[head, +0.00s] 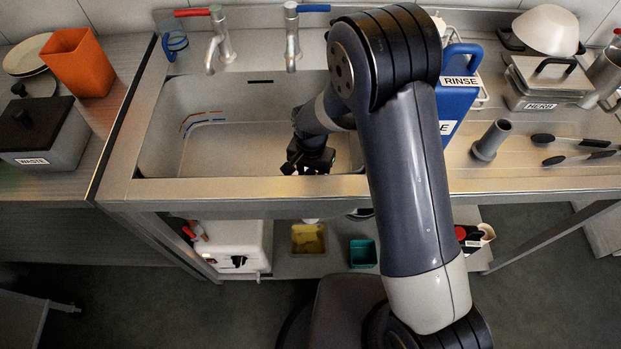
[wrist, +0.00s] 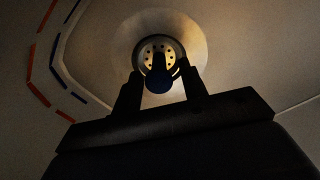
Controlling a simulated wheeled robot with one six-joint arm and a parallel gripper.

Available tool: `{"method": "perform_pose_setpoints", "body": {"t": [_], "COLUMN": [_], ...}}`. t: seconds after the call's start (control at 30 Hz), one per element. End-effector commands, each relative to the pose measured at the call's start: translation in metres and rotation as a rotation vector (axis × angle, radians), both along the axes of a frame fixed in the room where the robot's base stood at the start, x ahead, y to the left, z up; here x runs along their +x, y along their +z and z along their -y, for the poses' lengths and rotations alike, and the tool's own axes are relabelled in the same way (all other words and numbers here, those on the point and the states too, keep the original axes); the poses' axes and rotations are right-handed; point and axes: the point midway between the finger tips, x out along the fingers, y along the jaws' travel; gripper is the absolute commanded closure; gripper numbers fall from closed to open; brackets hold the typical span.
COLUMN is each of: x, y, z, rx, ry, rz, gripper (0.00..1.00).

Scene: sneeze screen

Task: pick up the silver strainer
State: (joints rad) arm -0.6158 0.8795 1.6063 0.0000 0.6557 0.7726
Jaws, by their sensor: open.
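The silver strainer (wrist: 148,47) is a round metal disc with a ring of holes, seen in the wrist view at the bottom of a pale, funnel-like drain. A dark upright knob with a rounded blue-black end (wrist: 158,80) stands over its middle. My gripper (wrist: 160,82) is open, with one dark fingertip on each side of the knob. I cannot tell whether either finger touches it. In the head view my gripper (head: 308,163) points down inside the sink (head: 215,150). The strainer is hidden there behind my gripper and arm.
Sink walls surround my gripper, with red and blue curved marks (wrist: 62,75) to the left in the wrist view. Two taps (head: 293,38) stand behind the sink. A blue RINSE container (head: 457,95) is right of my arm. The left part of the basin is clear.

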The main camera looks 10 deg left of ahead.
Motion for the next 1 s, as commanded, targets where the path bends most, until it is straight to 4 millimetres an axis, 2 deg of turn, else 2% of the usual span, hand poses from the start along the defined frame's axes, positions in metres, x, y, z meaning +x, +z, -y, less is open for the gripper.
{"method": "perform_pose_setpoints", "body": {"t": [0.13, 0.6, 0.87, 1.0], "x": [0.000, 0.000, 0.000, 0.001], "y": [0.000, 0.000, 0.002, 0.016], "z": [0.000, 0.000, 0.000, -0.001], "rx": [0.000, 0.000, 0.001, 0.002], "ry": [0.000, 0.000, 0.000, 0.000], "rz": [0.000, 0.000, 0.001, 0.003], "gripper": [0.60, 0.99, 0.99, 0.99]}}
